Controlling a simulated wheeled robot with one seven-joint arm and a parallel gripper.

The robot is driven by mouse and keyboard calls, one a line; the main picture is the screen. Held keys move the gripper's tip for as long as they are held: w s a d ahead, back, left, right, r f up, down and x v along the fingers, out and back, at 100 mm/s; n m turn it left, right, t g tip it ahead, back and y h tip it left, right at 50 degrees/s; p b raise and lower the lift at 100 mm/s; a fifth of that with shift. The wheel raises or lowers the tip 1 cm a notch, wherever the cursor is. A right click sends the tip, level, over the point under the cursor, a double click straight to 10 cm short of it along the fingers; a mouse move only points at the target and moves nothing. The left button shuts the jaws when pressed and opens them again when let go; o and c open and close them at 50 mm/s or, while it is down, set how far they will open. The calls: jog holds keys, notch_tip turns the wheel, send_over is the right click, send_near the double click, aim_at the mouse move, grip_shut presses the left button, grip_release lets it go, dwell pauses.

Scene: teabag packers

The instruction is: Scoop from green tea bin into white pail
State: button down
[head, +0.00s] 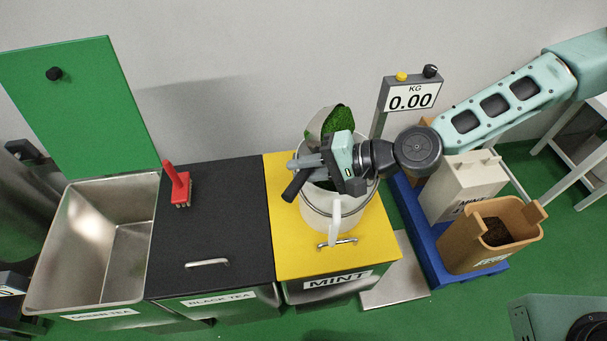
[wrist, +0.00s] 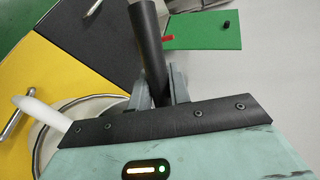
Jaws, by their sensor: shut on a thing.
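The green tea bin (head: 62,240) stands at the far left with its green lid (head: 80,105) raised; the interior that shows is bare metal. The white pail (head: 322,213) stands upright on the yellow mint bin lid. My gripper (head: 308,163) is above the pail, shut on the black handle of a metal scoop (head: 316,122). Green leaf shows in the scoop, just behind the pail in the picture. In the wrist view the black scoop handle (wrist: 150,45) stands between my fingers. The pail's rim (wrist: 45,135) is partly hidden by my gripper, and its inside is largely hidden.
A red brush (head: 177,182) lies on the black tea bin's shut lid (head: 215,225). A scale display (head: 410,97) reads 0.00 behind the pail. Right of the mint bin (head: 375,243), a blue pallet (head: 430,262) carries a white container (head: 463,185) and a brown one (head: 470,240).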

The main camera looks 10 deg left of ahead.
jog(key=shift+s+d+f+n+t+y+b, duration=0.15)
jog(key=shift+y+b, duration=0.65)
jog(key=shift+b, duration=1)
jog(key=shift+d+r+n+t+y+b, duration=0.1)
jog(key=shift+d+n+t+y+b, duration=0.15)
jog(key=shift+y+b, duration=1.05)
jog(key=shift+d+b, duration=0.1)
jog(key=shift+b, duration=1.1)
jog(key=y+b, duration=0.1)
jog(key=b, duration=0.3)
jog(key=n+y+b, duration=0.1)
jog(key=b, duration=0.3)
jog(key=shift+s+d, duration=0.2)
jog(key=shift+d, duration=0.2)
jog(key=shift+d+r+n+y+b, duration=0.1)
jog(key=shift+r+n+y+b, duration=0.2)
jog(key=shift+r+y+b, duration=0.5)
jog(key=shift+f, duration=0.4)
